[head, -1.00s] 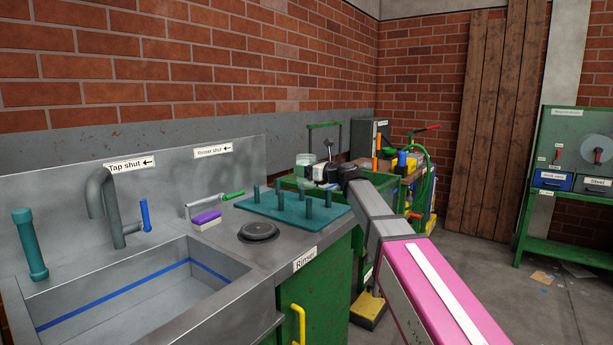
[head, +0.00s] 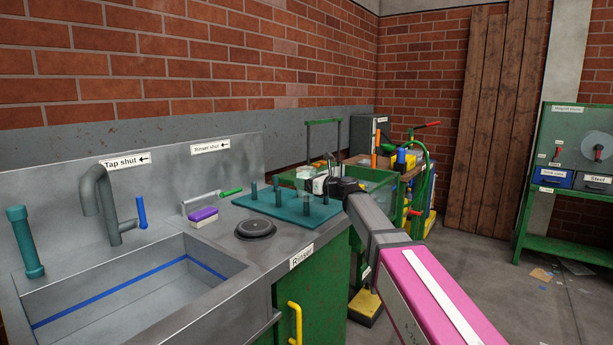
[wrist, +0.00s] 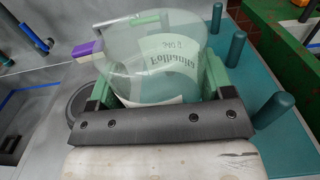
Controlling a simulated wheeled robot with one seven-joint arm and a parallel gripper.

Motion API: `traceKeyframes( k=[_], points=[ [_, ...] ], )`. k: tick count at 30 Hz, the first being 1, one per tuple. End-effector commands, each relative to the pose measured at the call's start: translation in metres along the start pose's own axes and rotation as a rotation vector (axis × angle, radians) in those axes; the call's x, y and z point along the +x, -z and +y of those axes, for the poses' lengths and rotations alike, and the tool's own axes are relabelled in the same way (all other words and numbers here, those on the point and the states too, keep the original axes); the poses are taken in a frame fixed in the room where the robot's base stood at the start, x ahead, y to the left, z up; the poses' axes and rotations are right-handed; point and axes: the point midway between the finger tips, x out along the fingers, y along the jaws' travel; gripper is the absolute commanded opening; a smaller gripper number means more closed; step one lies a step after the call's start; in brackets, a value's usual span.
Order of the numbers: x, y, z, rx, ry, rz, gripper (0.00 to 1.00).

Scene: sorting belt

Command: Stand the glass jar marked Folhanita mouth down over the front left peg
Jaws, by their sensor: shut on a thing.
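The clear glass jar (wrist: 150,48) marked Folhanita is between the two green fingers of my gripper (wrist: 158,88), shut on its sides. Its label shows the weight line above the name; I cannot tell surely which end is the mouth. In the head view the jar (head: 306,180) is above the teal peg board (head: 262,212), and my gripper (head: 322,186) comes in from the right. The jar appears over or just behind the near peg (head: 306,210); the gap is unclear. Other pegs (wrist: 237,48) stand bare at the right in the wrist view.
A dark round disc (head: 256,229) lies on the counter before the board. A purple and white sponge (head: 203,216) is left of it, by the sink (head: 150,290). A green-walled bin (head: 375,185) stands behind the board on the right.

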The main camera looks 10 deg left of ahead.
Motion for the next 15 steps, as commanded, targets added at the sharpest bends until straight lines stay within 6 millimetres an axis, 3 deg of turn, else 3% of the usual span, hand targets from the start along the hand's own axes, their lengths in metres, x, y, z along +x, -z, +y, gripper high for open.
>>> traceKeyframes(
  k=[15],
  points=[
    [0.0,0.043,0.0,0.002,0.0,-0.001,0.46]
  ],
)
